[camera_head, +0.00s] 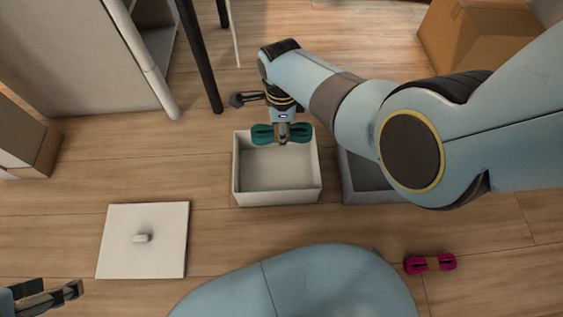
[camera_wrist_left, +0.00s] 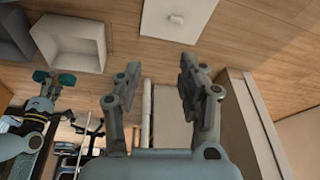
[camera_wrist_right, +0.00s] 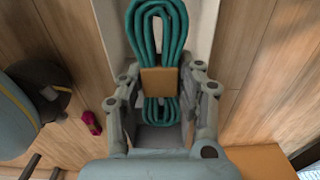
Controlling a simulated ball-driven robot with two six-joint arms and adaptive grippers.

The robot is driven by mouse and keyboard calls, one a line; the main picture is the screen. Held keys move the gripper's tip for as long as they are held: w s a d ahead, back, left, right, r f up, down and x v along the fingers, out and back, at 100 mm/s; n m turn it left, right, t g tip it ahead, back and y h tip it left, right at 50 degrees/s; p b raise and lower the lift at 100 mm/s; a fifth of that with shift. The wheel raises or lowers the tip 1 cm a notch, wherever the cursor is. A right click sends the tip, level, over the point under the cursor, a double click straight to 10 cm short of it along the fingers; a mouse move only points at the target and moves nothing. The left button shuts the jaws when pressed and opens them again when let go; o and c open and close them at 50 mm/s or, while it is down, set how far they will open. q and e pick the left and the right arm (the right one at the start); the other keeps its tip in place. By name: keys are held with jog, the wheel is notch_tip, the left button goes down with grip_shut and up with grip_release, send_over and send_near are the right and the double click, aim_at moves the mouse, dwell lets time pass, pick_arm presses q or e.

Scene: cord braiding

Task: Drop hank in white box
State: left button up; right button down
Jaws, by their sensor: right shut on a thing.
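A teal hank (camera_head: 282,134) with a tan band is held by my right gripper (camera_head: 284,130), above the far part of the white box. In the right wrist view the hank (camera_wrist_right: 158,40) sits between the two fingers, which close at its band. The white box (camera_head: 276,193) is open and looks empty; it also shows in the left wrist view (camera_wrist_left: 75,48). The white lid (camera_head: 120,250) with a small knob lies flat on the floor, left of the box. My left gripper (camera_head: 70,292) is at the lower left with its fingers apart and nothing between them, seen best in the left wrist view (camera_wrist_left: 188,85).
A grey box (camera_head: 365,190) stands right of the white box, partly hidden by my right arm. A magenta hank (camera_head: 430,263) lies on the floor at the lower right. A cardboard box (camera_head: 470,38) stands at the back right. Bare floor lies around the lid.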

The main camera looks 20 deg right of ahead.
pick_arm(q)
notch_tip(320, 180, down, 7)
jog(key=w+t+b, duration=0.2)
jog(key=t+b, duration=0.2)
jog(key=t, duration=0.1)
jog(key=shift+w+d+t+b, duration=0.15)
jog(key=shift+w+t+b, duration=0.15)
jog(key=shift+b, duration=0.1)
pick_arm(e)
notch_tip(320, 180, down, 6)
jog(key=c, duration=0.8)
grip_release()
jog(key=shift+r, duration=0.1)
